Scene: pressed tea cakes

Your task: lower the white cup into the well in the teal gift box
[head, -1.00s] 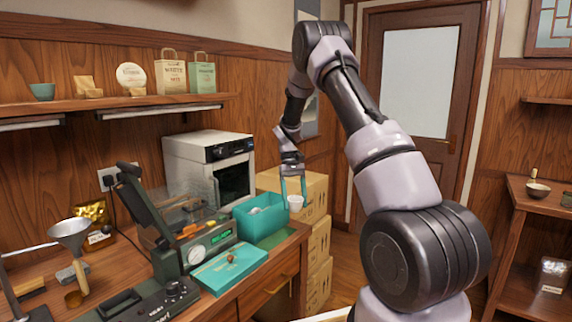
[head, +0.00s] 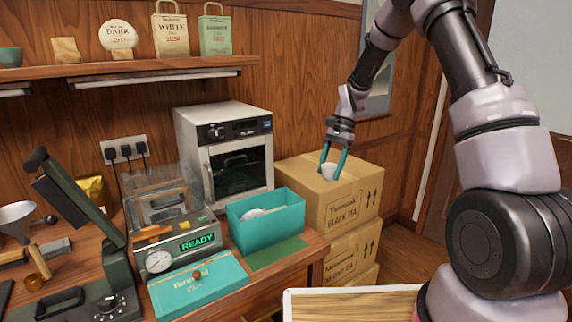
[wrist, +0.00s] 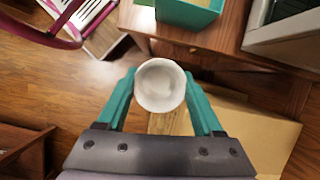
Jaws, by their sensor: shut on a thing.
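My gripper (head: 333,160) has teal fingers and is shut on the white cup (head: 329,172). In the wrist view the cup (wrist: 160,86) sits between the two fingertips, its round open mouth facing the camera. The teal gift box (head: 285,226) stands open on the wooden counter, left of and below the cup in the head view. White content shows inside the box, but its well is hidden by the front wall. In the wrist view a corner of the box (wrist: 190,14) shows at the top edge, apart from the cup.
Stacked cartons (head: 340,205) stand right of the counter, behind the cup in the head view. A white oven (head: 225,150) stands behind the box. A teal lid (head: 195,285) and a machine reading READY (head: 197,242) lie left of it. A green mat (head: 275,253) lies in front.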

